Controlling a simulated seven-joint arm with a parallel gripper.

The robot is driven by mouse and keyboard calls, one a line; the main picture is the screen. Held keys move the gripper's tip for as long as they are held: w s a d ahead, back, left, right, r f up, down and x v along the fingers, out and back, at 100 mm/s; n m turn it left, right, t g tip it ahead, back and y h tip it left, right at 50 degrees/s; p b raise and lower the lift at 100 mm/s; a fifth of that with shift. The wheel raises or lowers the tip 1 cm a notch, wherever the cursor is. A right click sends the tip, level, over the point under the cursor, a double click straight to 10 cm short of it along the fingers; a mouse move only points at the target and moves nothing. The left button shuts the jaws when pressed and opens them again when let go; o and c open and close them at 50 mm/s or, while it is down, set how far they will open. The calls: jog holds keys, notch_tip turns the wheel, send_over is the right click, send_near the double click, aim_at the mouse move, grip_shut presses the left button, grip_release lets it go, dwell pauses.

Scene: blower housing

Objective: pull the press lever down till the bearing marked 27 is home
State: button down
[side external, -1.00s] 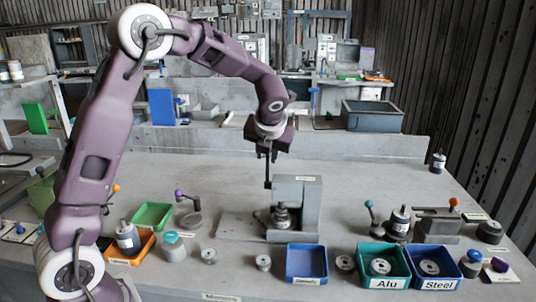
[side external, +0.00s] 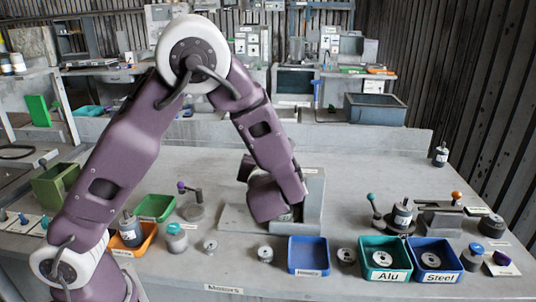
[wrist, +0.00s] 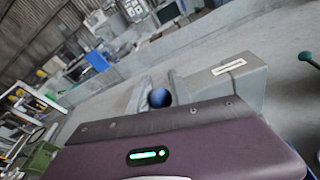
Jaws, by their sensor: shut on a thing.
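The press (side external: 313,205) is a grey block frame on a flat base plate near the middle of the bench. Its front is largely covered by my wrist in the side view. In the wrist view my gripper (wrist: 161,90) has a finger on each side of the dark blue ball knob of the press lever (wrist: 160,98) and is shut on it. The lever's rod is hidden. A small bit of the grey stack under the press (side external: 287,216) shows below my wrist; I cannot make out the bearing or a 27 on it.
A blue tray (side external: 290,263) stands just in front of the press. The Alu bin (side external: 362,275) and Steel bin (side external: 411,275) are to its right. A knobbed lever fixture (side external: 192,207) is to the left, near a green tray (side external: 172,205).

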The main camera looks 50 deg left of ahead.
jog(key=shift+s+d+f, duration=0.45)
jog(key=shift+s+d, duration=0.05)
jog(key=shift+s, duration=0.1)
dwell(0.4)
dwell(1.1)
jog(key=c, duration=1.2)
grip_release()
jog(key=v, duration=0.7)
